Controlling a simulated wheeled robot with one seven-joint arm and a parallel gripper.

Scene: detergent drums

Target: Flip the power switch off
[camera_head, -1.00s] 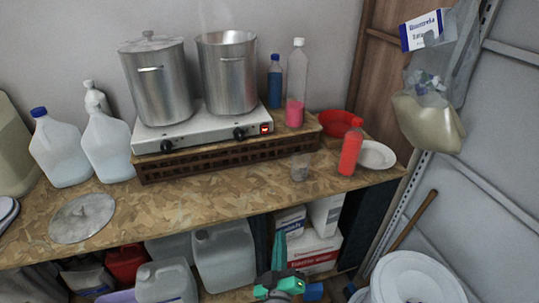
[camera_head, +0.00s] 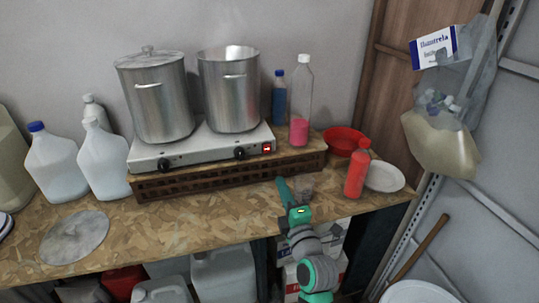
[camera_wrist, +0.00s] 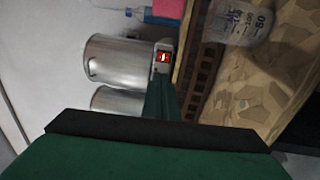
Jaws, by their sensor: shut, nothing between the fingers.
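The power switch (camera_head: 267,148) is a small lit red rocker at the right end of the front of the white double hot plate (camera_head: 200,150). It also shows in the wrist view (camera_wrist: 163,57), just beyond my fingertips. My gripper (camera_head: 283,182) is shut and empty, its green fingers pointing up toward the hot plate. In the head view it is below and a little right of the switch, over the table's front part. In the wrist view the fingers (camera_wrist: 161,85) appear just short of the switch; I cannot tell the exact gap.
Two metal pots (camera_head: 157,95) stand on the hot plate, which rests on a wooden crate (camera_head: 230,172). A clear measuring cup (camera_head: 305,187) is close beside my gripper. A red bottle (camera_head: 357,170) and white plate (camera_head: 386,177) are to the right. A bottle with pink liquid (camera_head: 300,105) stands behind.

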